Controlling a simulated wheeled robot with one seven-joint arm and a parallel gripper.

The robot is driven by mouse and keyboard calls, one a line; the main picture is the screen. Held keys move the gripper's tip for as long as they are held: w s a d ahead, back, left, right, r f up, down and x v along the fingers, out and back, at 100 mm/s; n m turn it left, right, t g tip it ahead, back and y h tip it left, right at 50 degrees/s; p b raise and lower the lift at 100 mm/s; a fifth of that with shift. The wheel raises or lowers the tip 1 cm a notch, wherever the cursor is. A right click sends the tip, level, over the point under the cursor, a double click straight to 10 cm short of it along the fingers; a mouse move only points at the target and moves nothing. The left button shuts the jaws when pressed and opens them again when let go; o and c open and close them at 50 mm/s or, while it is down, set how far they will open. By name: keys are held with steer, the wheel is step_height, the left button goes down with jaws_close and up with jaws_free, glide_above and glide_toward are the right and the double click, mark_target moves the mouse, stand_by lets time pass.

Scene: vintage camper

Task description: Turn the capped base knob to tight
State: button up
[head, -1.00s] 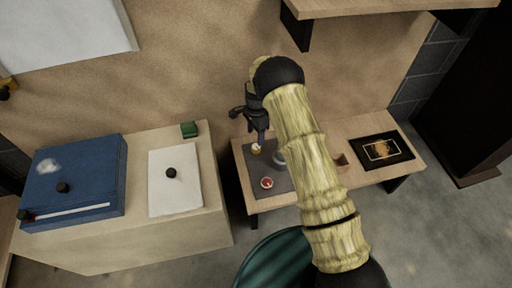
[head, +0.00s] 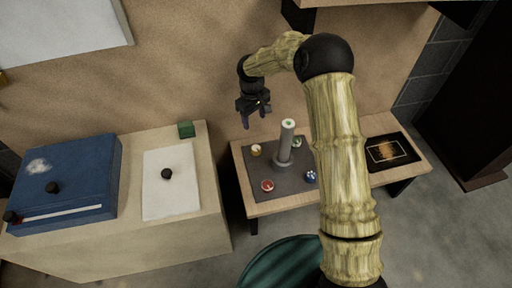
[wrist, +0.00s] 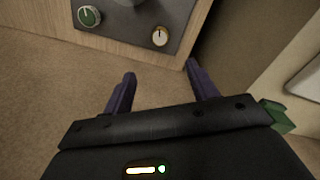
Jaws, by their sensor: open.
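A grey panel (head: 285,188) lies on a low wooden table. It bears a cream knob (head: 256,150) at back left, a red knob (head: 267,185) in front and a blue knob (head: 311,176) at right. A grey post (head: 285,145) rises from it with a green-topped knob (head: 288,124). I cannot tell which is the capped base knob. The wrist view shows the cream knob (wrist: 160,37) and green knob (wrist: 89,15), with fine marks hard to read. My gripper (head: 256,118) is open and empty, above and apart from the cream knob; its fingers (wrist: 161,72) show too.
A dark framed picture (head: 388,151) lies on the table's right end. At left, a counter holds a blue case (head: 75,175), a white sheet (head: 172,195) and a green block (head: 186,129). A wooden shelf (head: 372,18) overhangs at back. A green round seat (head: 280,262) stands in front.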

mark_target(256, 148)
steer(key=f+b, duration=0.2)
steer(key=f, duration=0.3)
steer(key=f+b, duration=0.3)
steer(key=f, duration=0.3)
steer(key=f+b, duration=0.2)
steer(key=f, duration=0.4)
steer(key=shift+w+d+f+b, duration=0.25)
steer(key=shift+w+d+b, duration=0.05)
steer(key=c, duration=1)
steer(key=shift+r, duration=0.1)
